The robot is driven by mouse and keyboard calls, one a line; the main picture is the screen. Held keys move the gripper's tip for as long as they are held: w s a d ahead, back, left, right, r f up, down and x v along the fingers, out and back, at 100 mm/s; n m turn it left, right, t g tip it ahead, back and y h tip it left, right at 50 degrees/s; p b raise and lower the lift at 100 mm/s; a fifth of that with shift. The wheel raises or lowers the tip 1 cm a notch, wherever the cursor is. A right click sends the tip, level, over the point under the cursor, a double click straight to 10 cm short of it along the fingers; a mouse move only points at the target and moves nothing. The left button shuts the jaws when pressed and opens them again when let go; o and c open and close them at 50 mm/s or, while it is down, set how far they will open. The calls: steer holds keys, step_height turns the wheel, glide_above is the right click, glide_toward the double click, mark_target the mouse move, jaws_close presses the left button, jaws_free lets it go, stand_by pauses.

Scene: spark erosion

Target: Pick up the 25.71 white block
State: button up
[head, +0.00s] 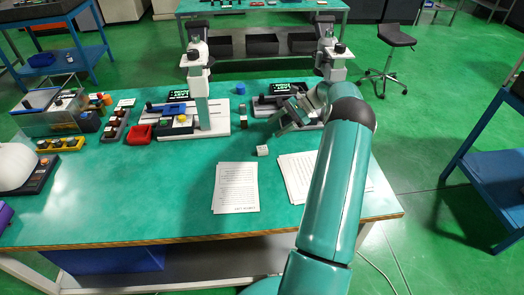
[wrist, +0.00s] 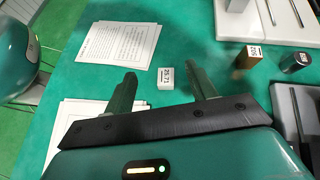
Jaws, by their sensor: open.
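The small white block (head: 262,151) sits on the green tabletop, just above and between two paper sheets. In the wrist view the block (wrist: 166,78) shows a face printed 25.71. My gripper (head: 279,124) is above the table, up and to the right of the block in the head view. In the wrist view my gripper (wrist: 162,73) is open, and the block appears in the gap between its fingers, apart from both. Nothing is held.
A brown block (wrist: 248,57) and a dark cylinder (wrist: 295,62) stand to the right in the wrist view. Paper sheets (head: 236,187) lie nearby.

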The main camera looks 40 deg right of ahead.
steer(key=m+t+y, duration=0.1)
steer(key=m+t, duration=0.1)
glide_toward(263, 148)
steer(key=v, duration=0.3)
steer(key=shift+r, duration=0.25)
steer(key=shift+f, duration=0.15)
steer(key=x, duration=1.3)
steer(key=shift+w+a+f, duration=0.1)
steer(key=shift+a+f, duration=0.05)
steer(key=shift+c, duration=0.5)
steer(key=c, duration=1.1)
